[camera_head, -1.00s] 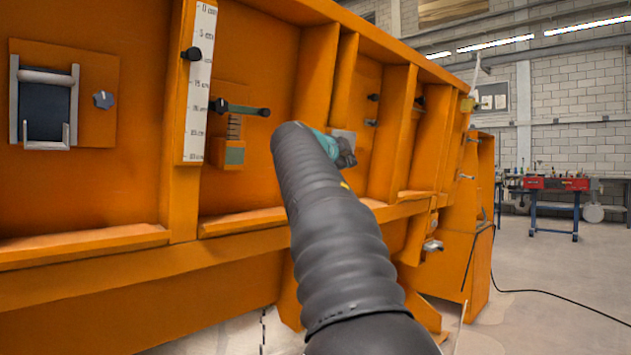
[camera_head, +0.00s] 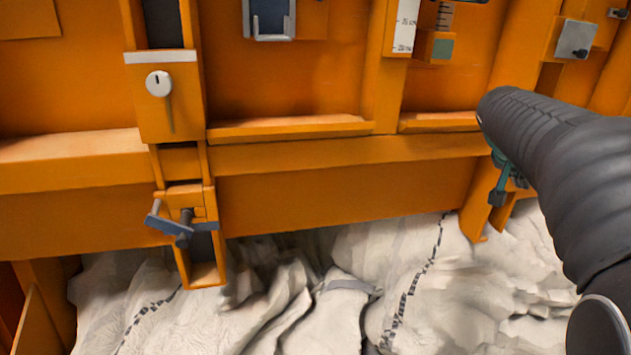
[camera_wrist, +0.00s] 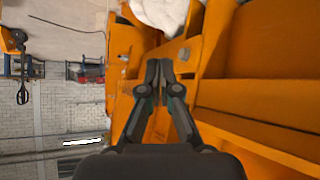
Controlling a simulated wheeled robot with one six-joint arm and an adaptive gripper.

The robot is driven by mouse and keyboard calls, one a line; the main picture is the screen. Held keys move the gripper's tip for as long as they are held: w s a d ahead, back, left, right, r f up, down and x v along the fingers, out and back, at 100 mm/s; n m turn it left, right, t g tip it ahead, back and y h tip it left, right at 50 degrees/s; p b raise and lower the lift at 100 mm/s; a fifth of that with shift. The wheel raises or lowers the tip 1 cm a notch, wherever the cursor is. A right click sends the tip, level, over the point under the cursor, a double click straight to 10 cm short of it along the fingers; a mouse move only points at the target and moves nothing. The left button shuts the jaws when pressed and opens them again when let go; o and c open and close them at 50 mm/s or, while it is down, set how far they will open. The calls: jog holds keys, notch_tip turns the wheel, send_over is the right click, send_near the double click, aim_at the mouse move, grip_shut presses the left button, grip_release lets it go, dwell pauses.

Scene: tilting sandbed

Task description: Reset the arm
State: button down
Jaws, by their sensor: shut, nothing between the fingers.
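My arm, in a black ribbed sleeve, enters the head view from the lower right and reaches up and left. My gripper (camera_head: 498,196) shows only in part below the sleeve's end, in front of the orange sandbed frame (camera_head: 340,195); the sleeve hides the rest. In the wrist view my gripper (camera_wrist: 160,68) has both dark fingertips together, with nothing between them. The orange frame fills the right side of that view, which is turned sideways. I see no contact between the fingers and the frame.
A latch with a blue-grey handle (camera_head: 182,225) sticks out at lower left, below a white knob (camera_head: 158,84). A metal plate (camera_head: 575,40) is at upper right. White sacks (camera_head: 340,310) lie below the frame. Open floor (camera_wrist: 75,20) shows in the wrist view.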

jog(key=s+a+f+n+g+y+p, duration=0.1)
jog(key=s+a+f+n+y+p, duration=0.2)
jog(key=s+a+f, duration=0.4)
jog(key=s+a+f+n+y+p, duration=0.15)
jog(key=s+a+f+n, duration=0.3)
jog(key=s+a, duration=0.45)
jog(key=s+a+n+y+p, duration=0.2)
jog(key=s+a+y+p, duration=0.1)
jog(key=s+a, duration=0.7)
jog(key=shift+s+f+p, duration=0.45)
jog(key=shift+s+p, duration=0.3)
jog(key=shift+s, duration=0.25)
